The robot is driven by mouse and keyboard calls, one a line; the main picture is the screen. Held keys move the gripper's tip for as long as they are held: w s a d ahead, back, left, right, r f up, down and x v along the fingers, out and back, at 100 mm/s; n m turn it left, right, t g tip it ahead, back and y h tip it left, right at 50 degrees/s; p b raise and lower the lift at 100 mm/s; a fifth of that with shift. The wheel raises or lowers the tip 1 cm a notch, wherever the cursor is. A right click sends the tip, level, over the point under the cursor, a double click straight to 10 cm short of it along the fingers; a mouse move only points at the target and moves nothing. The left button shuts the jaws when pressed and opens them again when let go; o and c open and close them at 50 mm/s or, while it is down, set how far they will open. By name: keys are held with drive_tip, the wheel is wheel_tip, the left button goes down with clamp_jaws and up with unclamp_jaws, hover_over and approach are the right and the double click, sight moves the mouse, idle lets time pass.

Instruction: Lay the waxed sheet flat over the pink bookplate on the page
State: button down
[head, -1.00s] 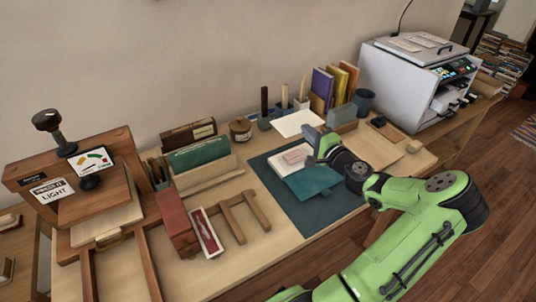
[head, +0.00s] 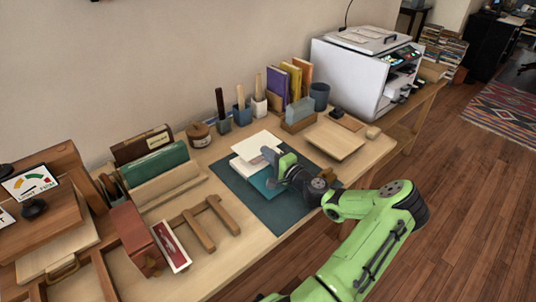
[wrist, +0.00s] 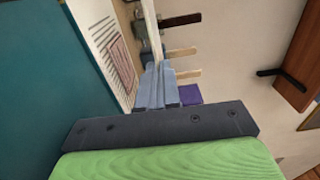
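My gripper (head: 270,154) is shut on the edge of the white waxed sheet (head: 256,144). It holds the sheet above the far side of the open book. In the wrist view the sheet (wrist: 150,26) shows almost edge-on, running out from the fingertips (wrist: 158,72). The open page (wrist: 98,32) carries dark text lines and the pink bookplate (wrist: 122,62); the sheet is apart from it. In the head view part of the page (head: 245,168) shows below the sheet, and the bookplate is hidden. The teal cover (head: 264,183) lies nearest me, partly behind my gripper.
The book lies on a dark teal mat (head: 285,213). Brush holders (head: 242,114), upright coloured books (head: 290,84) and a blue-grey block (head: 299,112) stand behind. A wooden board (head: 336,138) lies to the right. A wooden rack (head: 205,221) and red box (head: 136,238) are left.

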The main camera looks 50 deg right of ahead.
drive_tip(key=shift+f, duration=0.4)
drive_tip(key=c, duration=1.4)
unclamp_jaws()
drive_tip(key=shift+o, duration=0.2)
drive_tip(key=shift+r, duration=0.15)
